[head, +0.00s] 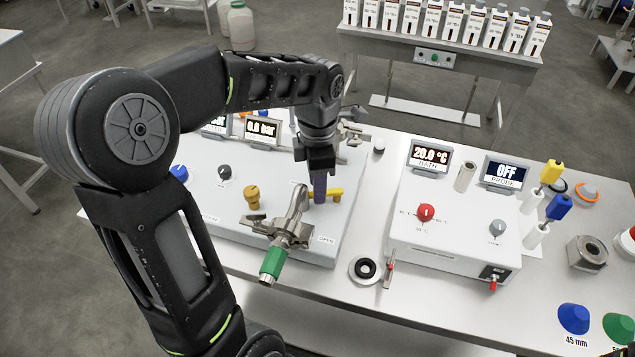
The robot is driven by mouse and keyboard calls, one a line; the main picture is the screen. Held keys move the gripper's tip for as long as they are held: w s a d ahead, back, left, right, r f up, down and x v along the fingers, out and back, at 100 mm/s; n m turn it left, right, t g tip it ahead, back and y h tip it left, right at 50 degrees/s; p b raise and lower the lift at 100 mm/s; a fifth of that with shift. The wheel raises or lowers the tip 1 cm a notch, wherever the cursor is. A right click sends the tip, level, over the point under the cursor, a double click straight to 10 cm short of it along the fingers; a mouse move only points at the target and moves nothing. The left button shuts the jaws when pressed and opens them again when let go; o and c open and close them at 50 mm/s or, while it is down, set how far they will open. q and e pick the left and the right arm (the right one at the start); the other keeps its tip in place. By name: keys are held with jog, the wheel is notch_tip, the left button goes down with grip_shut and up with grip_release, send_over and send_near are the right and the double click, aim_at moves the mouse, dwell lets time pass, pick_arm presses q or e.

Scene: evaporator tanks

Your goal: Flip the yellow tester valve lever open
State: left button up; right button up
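The yellow tester valve lever (335,192) lies roughly sideways in the picture, near the right end of the grey tester box (222,222). My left gripper (319,190) points down at the lever, and its dark fingers cover the lever's middle. I cannot tell whether the fingers touch the lever or whether they are open or shut. A label reading OPEN (326,240) is on the box's front right edge.
A metal clamp fitting with a green end (273,262) projects in front of the lever. A yellow knob (252,197) stands to its left. The white bath box (456,222) is to the right. A black-ringed disc (366,268) lies on the table between the boxes.

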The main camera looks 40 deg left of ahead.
pick_arm(q)
jog(key=shift+f, duration=0.4)
jog(key=shift+c, duration=0.6)
grip_shut()
dwell(0.6)
